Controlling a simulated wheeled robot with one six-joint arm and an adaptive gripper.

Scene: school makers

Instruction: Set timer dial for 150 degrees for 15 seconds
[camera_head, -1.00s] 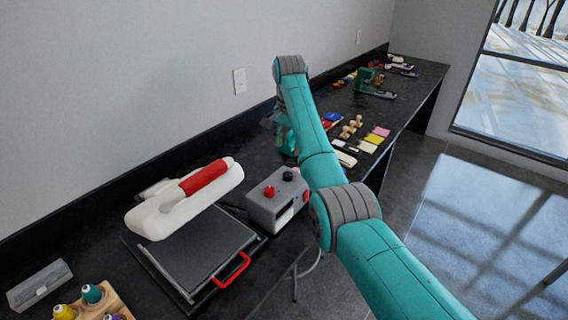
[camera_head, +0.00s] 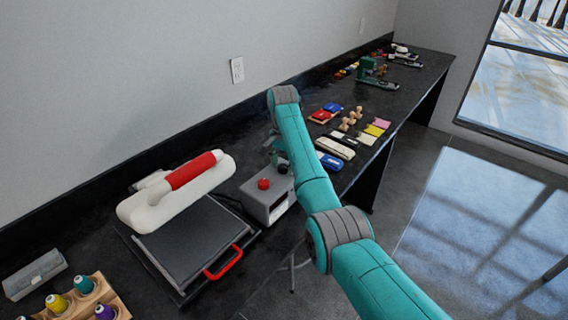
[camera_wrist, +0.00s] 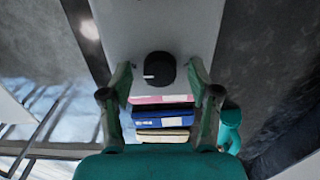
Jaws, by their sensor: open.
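The grey control box (camera_head: 262,207) stands right of the heat press in the head view, with a red knob (camera_head: 263,184) on top. Its black dial (camera_wrist: 160,69) shows in the wrist view with a white pointer mark toward its left side. My gripper (camera_wrist: 160,74) is open, with one finger to each side of the dial and a gap visible on both sides. In the head view my gripper (camera_head: 279,158) is low over the box's far right part, and largely covers the dial there.
The heat press (camera_head: 185,195) has a white top with a red grip and a red front handle (camera_head: 223,262). A thread-spool rack (camera_head: 118,305) is at front left. Stamps, pads and a blue stapler (camera_head: 328,160) lie farther along the black counter. A wall runs along the back.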

